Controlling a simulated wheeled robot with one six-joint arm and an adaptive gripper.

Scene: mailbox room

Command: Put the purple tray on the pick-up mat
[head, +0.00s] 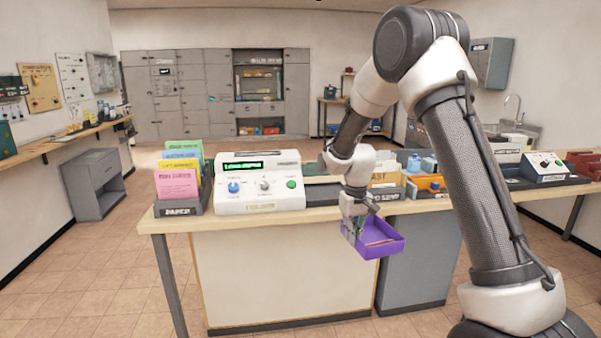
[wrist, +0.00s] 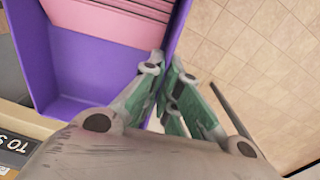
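The purple tray (head: 384,248) hangs in the air in front of the counter's front edge in the head view. It fills the upper left of the wrist view (wrist: 85,70), with pink, flat, striped contents inside. My gripper (head: 358,230) has its fingers on either side of one tray wall and is shut on it; the green-sided fingers pinch that wall in the wrist view (wrist: 165,75).
The counter (head: 235,214) holds a paper rack (head: 180,209), a white console (head: 258,190) with knobs, an orange bin (head: 425,185) and a second console (head: 543,166) at right. Tiled floor is open to the left. A grey bin (head: 93,185) stands by the left wall.

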